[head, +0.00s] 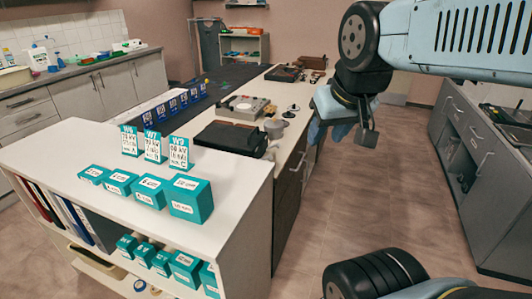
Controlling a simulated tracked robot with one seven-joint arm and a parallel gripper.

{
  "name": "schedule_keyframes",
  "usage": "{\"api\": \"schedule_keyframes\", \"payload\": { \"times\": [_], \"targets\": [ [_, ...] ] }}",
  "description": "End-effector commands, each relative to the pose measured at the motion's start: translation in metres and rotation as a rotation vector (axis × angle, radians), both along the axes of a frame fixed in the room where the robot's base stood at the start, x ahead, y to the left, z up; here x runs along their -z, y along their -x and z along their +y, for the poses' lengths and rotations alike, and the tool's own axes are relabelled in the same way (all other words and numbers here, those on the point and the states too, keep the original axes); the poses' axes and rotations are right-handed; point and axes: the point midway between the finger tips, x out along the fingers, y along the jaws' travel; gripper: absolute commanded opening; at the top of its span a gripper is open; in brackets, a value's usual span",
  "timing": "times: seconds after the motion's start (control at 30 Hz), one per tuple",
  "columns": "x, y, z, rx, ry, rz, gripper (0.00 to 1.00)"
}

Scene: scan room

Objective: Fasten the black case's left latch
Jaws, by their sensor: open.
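A black case (228,139) lies flat on the long white counter (290,122), behind the teal cards. Its lid looks closed; its latches are too small to make out from here. My gripper (345,128) hangs in the air at upper right, beyond the counter's right edge and well apart from the case. Its jaws are open, and I see nothing held between them.
White shelf unit (236,186) in front bears teal cards (154,146) and teal boxes (189,199). A grey device (242,108) and a dark open box (284,73) stand farther along the counter. Grey cabinets (470,160) line the right; the floor (350,210) between is clear.

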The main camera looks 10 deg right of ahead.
Motion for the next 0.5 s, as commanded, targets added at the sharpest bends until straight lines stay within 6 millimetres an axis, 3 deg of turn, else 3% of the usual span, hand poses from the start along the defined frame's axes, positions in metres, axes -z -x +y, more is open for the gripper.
{"api": "schedule_keyframes", "payload": {
  "times": [0.13,0.3,0.5],
  "targets": [
    [0.000,0.000,0.000,0.000,0.000,0.000,0.43],
    [0.001,-0.002,0.001,0.008,-0.010,0.014,0.51],
    [0.018,-0.018,0.012,0.070,-0.093,0.122,0.51]
  ]
}}
